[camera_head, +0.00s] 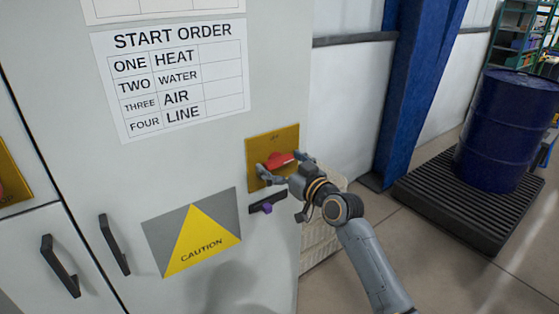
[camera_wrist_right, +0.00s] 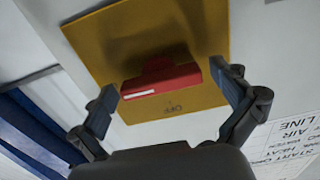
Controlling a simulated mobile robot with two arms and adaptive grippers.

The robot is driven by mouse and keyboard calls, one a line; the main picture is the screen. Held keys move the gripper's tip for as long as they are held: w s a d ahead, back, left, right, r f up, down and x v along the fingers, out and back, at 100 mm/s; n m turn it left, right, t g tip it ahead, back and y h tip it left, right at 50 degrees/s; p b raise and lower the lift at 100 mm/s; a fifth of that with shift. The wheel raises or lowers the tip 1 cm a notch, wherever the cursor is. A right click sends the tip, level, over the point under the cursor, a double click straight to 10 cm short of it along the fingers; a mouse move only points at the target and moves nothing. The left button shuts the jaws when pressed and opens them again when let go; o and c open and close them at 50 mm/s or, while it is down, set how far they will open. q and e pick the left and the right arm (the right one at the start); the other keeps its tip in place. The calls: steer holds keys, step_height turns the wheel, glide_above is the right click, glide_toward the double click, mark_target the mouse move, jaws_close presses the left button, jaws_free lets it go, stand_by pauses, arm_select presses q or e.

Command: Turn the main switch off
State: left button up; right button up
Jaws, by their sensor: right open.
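The main switch is a red handle (camera_head: 280,160) on a yellow plate (camera_head: 288,137) on the grey cabinet front. In the right wrist view the red handle (camera_wrist_right: 160,80) lies across the plate (camera_wrist_right: 105,35), with a white mark at one end and the word OFF on the plate. My right gripper (camera_head: 283,168) is at the switch; its fingers are open, one on each side of the handle. In the right wrist view the right gripper (camera_wrist_right: 165,92) shows gaps between both fingers and the handle. My left gripper is not in view.
Below the plate is a small dark fitting with a purple knob (camera_head: 267,208). A caution sign (camera_head: 195,238) and door handles (camera_head: 61,265) are to the left. A pale crate (camera_head: 318,235) stands beside the cabinet. A blue drum (camera_head: 503,130) stands on a dark pallet (camera_head: 440,205) at right.

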steer(key=c, duration=1.1)
